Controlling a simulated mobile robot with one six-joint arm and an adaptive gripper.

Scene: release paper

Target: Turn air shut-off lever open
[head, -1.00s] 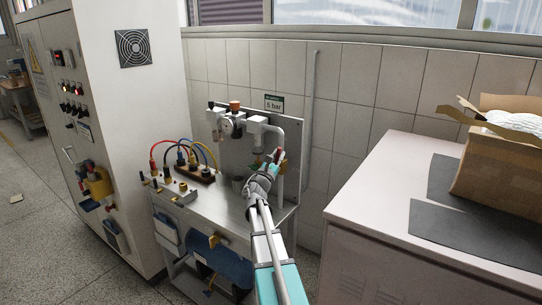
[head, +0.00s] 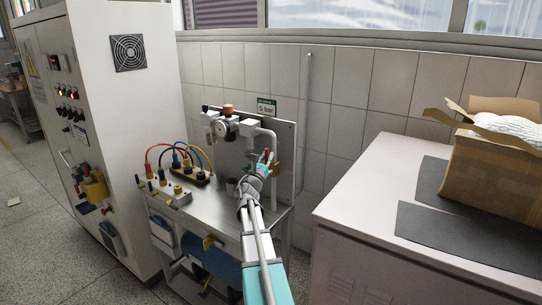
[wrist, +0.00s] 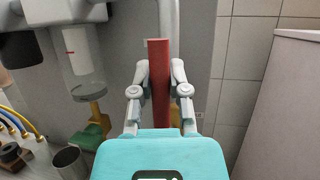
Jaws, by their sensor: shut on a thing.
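The air shut-off lever is a red bar (wrist: 159,85) that stands upright in the wrist view, in front of the grey pipe. Its red end also shows small in the head view (head: 266,154), at the right of the air panel. My gripper (wrist: 160,76) has one finger on each side of the lever and is shut on it. In the head view my gripper (head: 264,166) is at the lever, and my arm hides part of the pipe and valve. Yellow-brass valve parts show partly behind the lever, and its pivot is hidden.
A regulator with a round gauge (head: 223,128) and a "5 bar" sign (head: 266,107) are left of the lever. A metal cup (wrist: 68,162) and coloured cables (head: 180,152) are at the left. A cabinet with a cardboard box (head: 490,165) stands at the right.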

